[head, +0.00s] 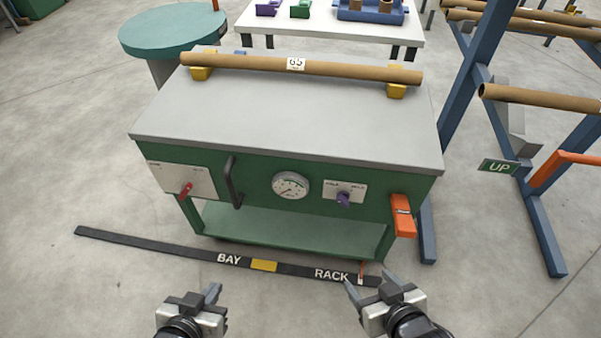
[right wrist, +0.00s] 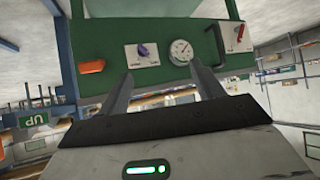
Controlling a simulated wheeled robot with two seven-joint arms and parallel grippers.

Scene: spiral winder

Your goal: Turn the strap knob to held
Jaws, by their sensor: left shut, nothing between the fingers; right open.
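The strap knob appears to be the small purple knob (head: 343,199) on a white label plate on the green front of the cart (head: 290,115). The plate has a word at each upper side, too small to read surely. The purple knob also shows in the right wrist view (right wrist: 142,50), upside down. My right gripper (head: 370,284) is open and empty, in front of the cart and below the knob, apart from it. My left gripper (head: 202,296) is shut and empty, in front of the cart at lower left.
The cart front also carries a gauge (head: 290,185), a red lever (head: 185,189), a black handle (head: 233,183) and an orange part (head: 402,215). A cardboard tube (head: 250,66) lies on yellow rests on top. A blue rack (head: 470,90) stands right. A floor strip (head: 180,248) reads BAY and RACK.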

